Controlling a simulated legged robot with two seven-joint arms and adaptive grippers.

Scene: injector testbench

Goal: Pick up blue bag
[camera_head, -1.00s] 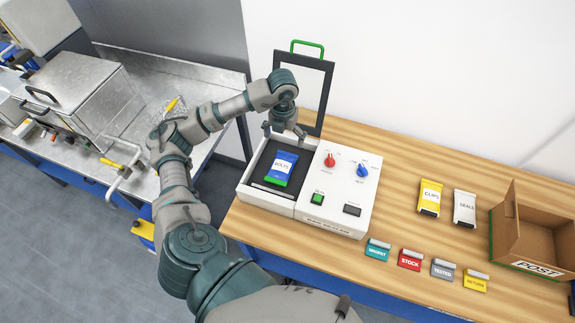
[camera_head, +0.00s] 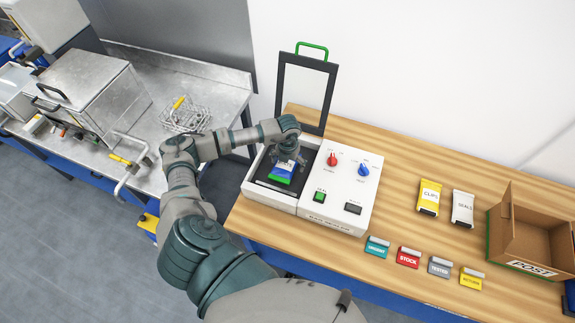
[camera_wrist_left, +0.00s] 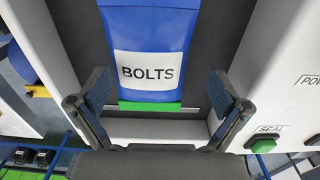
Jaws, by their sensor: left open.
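The blue bag (camera_head: 281,174), with a white BOLTS label and a green end, lies in the dark bed of the white sealer box (camera_head: 327,213). The sealer's framed lid with a green handle stands raised behind it. My left gripper (camera_head: 286,160) is over the far part of the bag and hides some of it. In the left wrist view the blue bag (camera_wrist_left: 150,35) lies between the spread fingers of my left gripper (camera_wrist_left: 153,100), with a gap on each side. My right gripper is not in view.
The sealer panel has a red knob (camera_head: 332,160), a blue knob (camera_head: 363,170) and a green button (camera_head: 319,196). A yellow bag (camera_head: 429,197), a grey bag (camera_head: 463,207), several coloured tags and an open cardboard box (camera_head: 535,235) are to the right. Bare wood lies between.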

